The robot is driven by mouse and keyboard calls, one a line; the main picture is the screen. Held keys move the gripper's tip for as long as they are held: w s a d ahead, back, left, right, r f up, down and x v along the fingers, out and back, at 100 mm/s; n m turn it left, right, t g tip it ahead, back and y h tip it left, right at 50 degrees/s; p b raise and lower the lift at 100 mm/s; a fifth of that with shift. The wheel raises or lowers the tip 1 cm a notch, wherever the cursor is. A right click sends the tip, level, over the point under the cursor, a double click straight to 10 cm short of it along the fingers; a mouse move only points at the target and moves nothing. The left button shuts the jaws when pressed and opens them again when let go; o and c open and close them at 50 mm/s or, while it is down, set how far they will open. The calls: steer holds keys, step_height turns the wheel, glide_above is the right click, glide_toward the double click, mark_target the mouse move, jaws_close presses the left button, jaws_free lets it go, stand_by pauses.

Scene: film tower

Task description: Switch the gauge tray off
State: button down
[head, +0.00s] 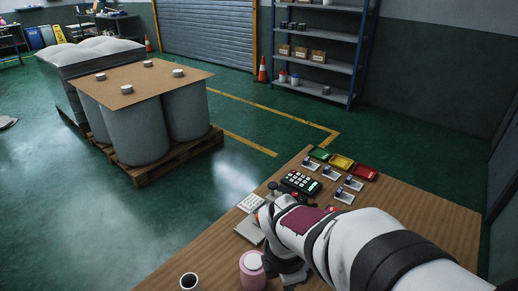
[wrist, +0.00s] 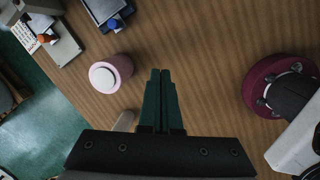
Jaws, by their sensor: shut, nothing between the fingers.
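My gripper (wrist: 161,73) is shut and empty, its dark green fingers together above the bare wooden table in the wrist view. In the head view my arm hides most of it. Several small white plates with blue levers (head: 329,172) stand on the table beyond my arm. I see no readable label, so I cannot tell which thing is the gauge tray.
A pink cylinder (wrist: 108,72) stands left of my fingers. A black keypad (head: 300,182) lies farther back, before green (head: 320,154), yellow (head: 342,162) and red (head: 365,172) trays. The table right of my arm is clear.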

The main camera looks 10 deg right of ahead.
steer(key=w+a+f+n, duration=0.1)
steer(key=w+f+n, duration=0.2)
steer(key=n, duration=0.6)
steer(key=shift+w+a+f+t, duration=0.25)
steer(key=shift+w+t, duration=0.15)
steer(key=shift+w, duration=0.8)
steer(key=x, duration=1)
steer(key=shift+d+f, duration=0.15)
steer(key=shift+w+d, duration=0.4)
steer(key=shift+w, duration=0.15)
steer(key=shift+w+d, duration=0.4)
steer(key=shift+w, duration=0.2)
steer(key=shift+w+d, duration=0.35)
steer(key=shift+w, duration=0.15)
